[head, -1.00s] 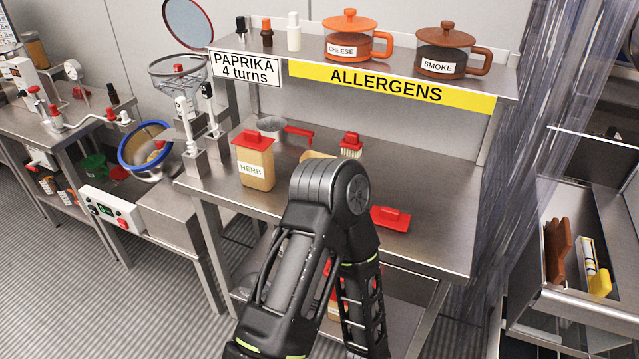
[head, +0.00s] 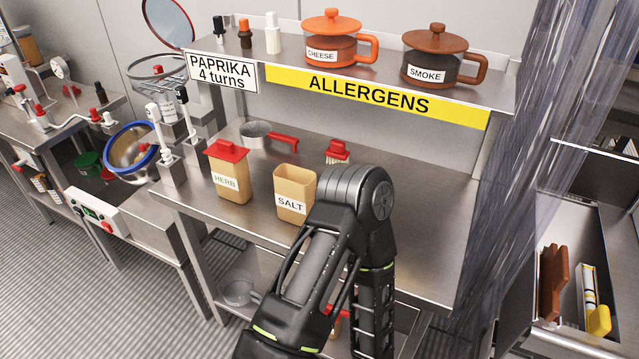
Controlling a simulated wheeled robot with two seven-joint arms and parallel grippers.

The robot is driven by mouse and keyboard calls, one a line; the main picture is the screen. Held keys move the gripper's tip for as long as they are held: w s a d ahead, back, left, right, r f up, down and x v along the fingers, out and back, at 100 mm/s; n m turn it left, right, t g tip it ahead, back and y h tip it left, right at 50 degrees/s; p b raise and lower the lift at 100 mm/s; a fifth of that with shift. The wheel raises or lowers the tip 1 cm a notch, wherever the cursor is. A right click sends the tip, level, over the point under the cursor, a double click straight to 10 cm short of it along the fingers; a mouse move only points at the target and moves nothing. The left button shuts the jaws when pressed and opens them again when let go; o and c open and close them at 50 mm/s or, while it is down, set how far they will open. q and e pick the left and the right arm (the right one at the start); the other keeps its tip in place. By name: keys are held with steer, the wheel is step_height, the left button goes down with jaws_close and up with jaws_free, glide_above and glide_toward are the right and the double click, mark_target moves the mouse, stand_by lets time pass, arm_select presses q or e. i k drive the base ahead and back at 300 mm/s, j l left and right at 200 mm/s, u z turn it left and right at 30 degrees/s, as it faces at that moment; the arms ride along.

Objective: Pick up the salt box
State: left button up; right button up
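The salt box (head: 293,190) is a tan, open-topped box with a white SALT label. It stands upright on the steel table, just left of the elbow of my arm, which covers part of its right side. The herb box (head: 228,175), tan with a red lid, stands to its left. One black arm of mine rises from the bottom middle and bends back down. Neither gripper shows in the head view.
A small metal pan with a red handle (head: 282,139) and a red brush (head: 338,150) lie behind the salt box. The shelf above holds the cheese pot (head: 335,45) and smoke pot (head: 437,62). Red-topped items sit on the lower shelf, partly hidden. The table's right part is clear.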

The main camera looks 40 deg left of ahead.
mark_target(294, 186)
steer(key=i+u, duration=0.1)
steer(key=u, duration=1.65)
